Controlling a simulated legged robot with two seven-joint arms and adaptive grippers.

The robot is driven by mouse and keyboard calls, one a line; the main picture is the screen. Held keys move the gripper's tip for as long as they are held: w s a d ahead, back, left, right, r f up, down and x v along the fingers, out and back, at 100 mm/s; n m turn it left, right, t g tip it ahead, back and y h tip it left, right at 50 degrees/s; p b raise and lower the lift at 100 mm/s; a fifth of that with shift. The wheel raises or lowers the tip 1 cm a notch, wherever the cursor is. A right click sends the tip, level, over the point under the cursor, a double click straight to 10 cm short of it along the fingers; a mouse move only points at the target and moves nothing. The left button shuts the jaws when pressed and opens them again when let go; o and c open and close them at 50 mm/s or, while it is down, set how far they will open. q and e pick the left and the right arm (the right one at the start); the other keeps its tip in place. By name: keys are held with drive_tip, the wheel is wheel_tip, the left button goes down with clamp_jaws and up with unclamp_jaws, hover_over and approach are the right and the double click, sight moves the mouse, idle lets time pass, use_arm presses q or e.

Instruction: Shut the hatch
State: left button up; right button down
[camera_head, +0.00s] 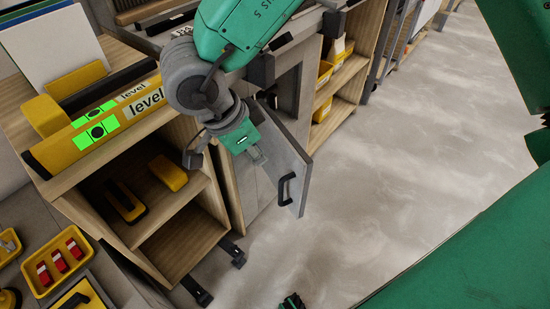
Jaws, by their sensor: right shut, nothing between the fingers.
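The hatch (296,164) is a grey door panel with a black handle (286,188), in the middle of the head view.
A yellow level (95,129) lies on the wooden shelf unit (187,236) at left, with tools inside. A yellow bin (64,263) with red items is at lower left. Shelves with yellow bins (324,72) stand behind the hatch. The grey floor (400,150) at right is clear.

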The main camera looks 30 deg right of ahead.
drive_tip(key=b, duration=0.6)
approach(298, 178)
drive_tip(key=shift+x, duration=2.65)
